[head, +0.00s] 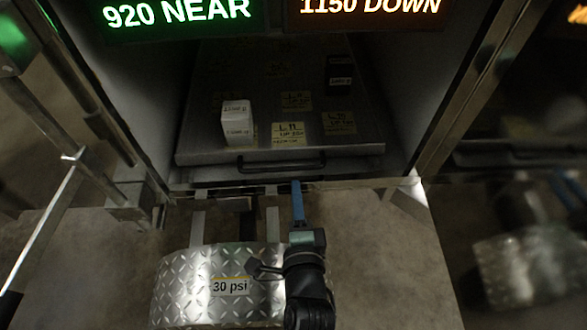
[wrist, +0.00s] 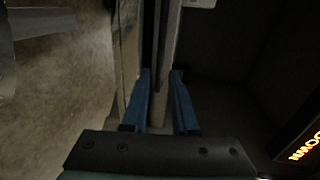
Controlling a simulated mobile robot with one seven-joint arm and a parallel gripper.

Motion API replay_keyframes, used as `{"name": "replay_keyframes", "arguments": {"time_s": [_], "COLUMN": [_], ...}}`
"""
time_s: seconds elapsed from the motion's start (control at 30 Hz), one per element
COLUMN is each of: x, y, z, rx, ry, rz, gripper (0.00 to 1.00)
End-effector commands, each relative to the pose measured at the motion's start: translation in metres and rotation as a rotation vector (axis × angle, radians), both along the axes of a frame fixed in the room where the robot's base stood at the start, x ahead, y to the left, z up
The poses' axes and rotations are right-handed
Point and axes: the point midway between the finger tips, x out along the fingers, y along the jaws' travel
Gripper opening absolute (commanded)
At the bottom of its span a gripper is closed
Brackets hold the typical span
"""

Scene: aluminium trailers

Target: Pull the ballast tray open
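The ballast tray (head: 215,152) is a flat grey panel inside the trailer, with yellow labels on it. Its black bar handle (head: 282,168) runs along the front edge. My gripper (head: 296,184) points up at the trailer opening, its blue fingertips just below the right half of the handle. In the wrist view the two fingers of my gripper (wrist: 161,74) stand apart. A pale strip and a dark strip run up through the gap between them; I cannot tell whether either is the handle. Contact with the handle cannot be made out.
A white block (head: 237,122) and dark blocks (head: 340,75) stand on the tray. A diamond-plate box (head: 220,285) marked 30 psi is left of my arm. Metal posts (head: 460,85) flank the opening. Lit signs (head: 178,12) read 920 NEAR and 1150 DOWN (head: 370,8).

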Motion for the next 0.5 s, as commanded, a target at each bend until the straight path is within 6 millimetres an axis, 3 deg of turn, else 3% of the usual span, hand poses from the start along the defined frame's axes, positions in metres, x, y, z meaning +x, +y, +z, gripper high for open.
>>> {"name": "replay_keyframes", "arguments": {"time_s": [0.2,0.5], "x": [0.041,0.076], "y": [0.0,0.0], "z": [-0.01,-0.016], "rx": [-0.002,-0.002], "ry": [-0.003,-0.001], "rz": [-0.001,0.0], "gripper": [0.27,0.27]}}
